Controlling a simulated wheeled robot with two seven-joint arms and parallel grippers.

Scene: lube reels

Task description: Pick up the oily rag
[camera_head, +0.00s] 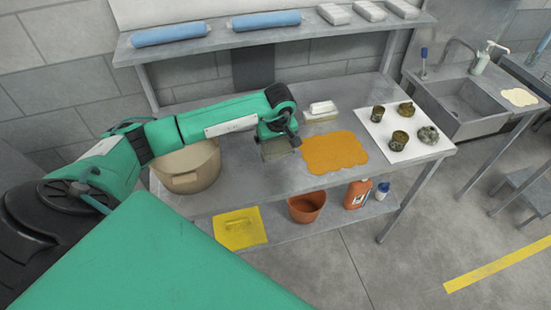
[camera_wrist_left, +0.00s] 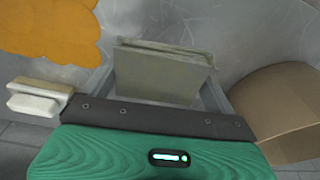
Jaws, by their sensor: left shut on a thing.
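A folded grey-green rag (camera_head: 276,150) is at the end of my left arm, over the middle of the metal bench. My left gripper (camera_head: 281,140) is shut on it. In the left wrist view the rag (camera_wrist_left: 160,72) stands out between the two grey fingers, with its folded layers showing at the top edge. I cannot tell how far it is above the bench top. My right gripper is not in view.
A tan tub (camera_head: 185,168) stands left of the rag. An orange cloth-like patch (camera_head: 334,152) and a white-topped brush or block (camera_head: 321,109) lie right. A white mat (camera_head: 382,145) holds several dark parts. A shelf (camera_head: 180,48) with blue rolls is behind.

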